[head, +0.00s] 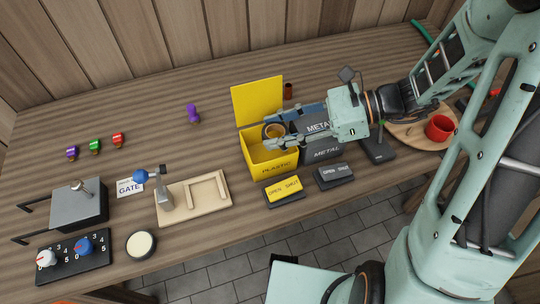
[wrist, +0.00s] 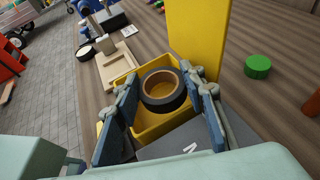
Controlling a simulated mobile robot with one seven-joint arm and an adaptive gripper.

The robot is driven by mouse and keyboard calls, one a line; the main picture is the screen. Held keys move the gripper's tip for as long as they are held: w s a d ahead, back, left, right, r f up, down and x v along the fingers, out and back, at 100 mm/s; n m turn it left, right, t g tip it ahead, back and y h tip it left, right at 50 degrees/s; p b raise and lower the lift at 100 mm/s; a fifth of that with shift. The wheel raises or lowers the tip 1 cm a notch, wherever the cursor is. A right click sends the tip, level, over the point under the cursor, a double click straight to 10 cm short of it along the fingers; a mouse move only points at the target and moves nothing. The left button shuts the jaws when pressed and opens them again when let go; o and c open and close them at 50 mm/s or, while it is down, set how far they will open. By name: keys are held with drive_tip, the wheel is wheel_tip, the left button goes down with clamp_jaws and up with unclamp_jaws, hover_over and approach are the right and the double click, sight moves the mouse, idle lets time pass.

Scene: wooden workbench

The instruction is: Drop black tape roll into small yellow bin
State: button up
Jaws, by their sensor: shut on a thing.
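The black tape roll (wrist: 168,105) is between the two fingers of my gripper (wrist: 163,92) in the wrist view, with its tan core facing up. My gripper also shows in the head view (head: 268,136), shut on the roll (head: 274,131). The small yellow bin (head: 258,163), labelled PLASTIC, has its lid (head: 258,101) raised open at the back. My gripper holds the roll over the bin's opening. In the wrist view, the yellow bin (wrist: 150,137) shows below and around the roll. The gap between roll and bin floor is hard to judge.
A dark METAL bin (head: 320,149) stands right of the yellow bin, partly hidden by my gripper. Yellow (head: 284,189) and black (head: 335,175) OPEN/SHUT panels sit in front. A wooden gate fixture (head: 195,198) is at left.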

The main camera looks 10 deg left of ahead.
drive_tip(key=o, duration=1.2)
drive_tip(key=v, duration=1.2)
drive_tip(key=shift+r, duration=0.1)
